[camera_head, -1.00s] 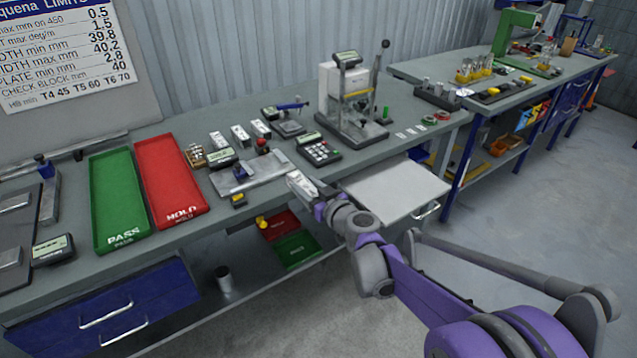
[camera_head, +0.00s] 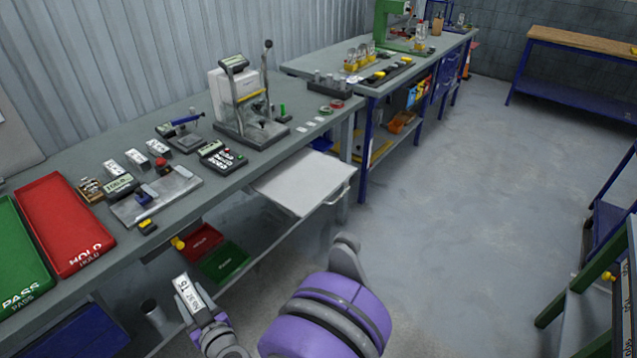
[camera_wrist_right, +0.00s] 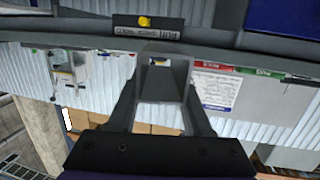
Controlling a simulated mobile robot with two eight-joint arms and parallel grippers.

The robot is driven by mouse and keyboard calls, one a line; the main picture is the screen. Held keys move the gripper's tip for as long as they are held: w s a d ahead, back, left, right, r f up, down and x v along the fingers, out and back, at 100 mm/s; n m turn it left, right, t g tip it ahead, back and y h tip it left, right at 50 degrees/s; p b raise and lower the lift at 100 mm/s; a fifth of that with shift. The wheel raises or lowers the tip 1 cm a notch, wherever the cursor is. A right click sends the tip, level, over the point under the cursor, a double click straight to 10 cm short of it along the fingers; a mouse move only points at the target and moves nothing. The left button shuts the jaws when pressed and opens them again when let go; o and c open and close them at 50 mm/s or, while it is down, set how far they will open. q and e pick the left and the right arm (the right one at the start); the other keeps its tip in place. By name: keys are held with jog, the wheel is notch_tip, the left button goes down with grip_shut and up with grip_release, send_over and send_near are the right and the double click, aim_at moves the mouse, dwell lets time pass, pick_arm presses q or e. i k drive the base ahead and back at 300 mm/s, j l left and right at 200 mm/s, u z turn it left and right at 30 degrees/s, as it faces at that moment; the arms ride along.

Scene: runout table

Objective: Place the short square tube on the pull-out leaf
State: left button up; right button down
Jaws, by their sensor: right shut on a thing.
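The short square tube (camera_head: 187,291) is grey with a white printed label, at the end of my right arm in the head view. My right gripper (camera_head: 203,318) is shut on it and holds it in the air in front of the bench, left of and nearer than the pull-out leaf. In the right wrist view the tube (camera_wrist_right: 162,84) sits between both fingers of the right gripper (camera_wrist_right: 162,100), with its open end showing. The pull-out leaf (camera_head: 302,182) is a pale, bare panel extended from the bench front. My left gripper is out of view.
The bench (camera_head: 75,160) carries a red HOLD tray (camera_head: 62,215), a green PASS tray (camera_head: 20,262), a flat metal fixture (camera_head: 165,195), a keypad device (camera_head: 222,156) and a press-like stand (camera_head: 240,105). Red and green bins (camera_head: 225,263) sit below.

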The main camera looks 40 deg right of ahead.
aim_at(309, 184)
jog(key=i+z, duration=0.1)
jog(key=z, duration=0.4)
jog(key=i+j+z, duration=0.1)
jog(key=z, duration=0.4)
jog(key=i+j, duration=0.2)
jog(key=i, duration=0.15)
jog(key=i+j, duration=0.15)
jog(key=i, duration=0.2)
jog(key=i+j, duration=0.2)
jog(key=i, duration=0.15)
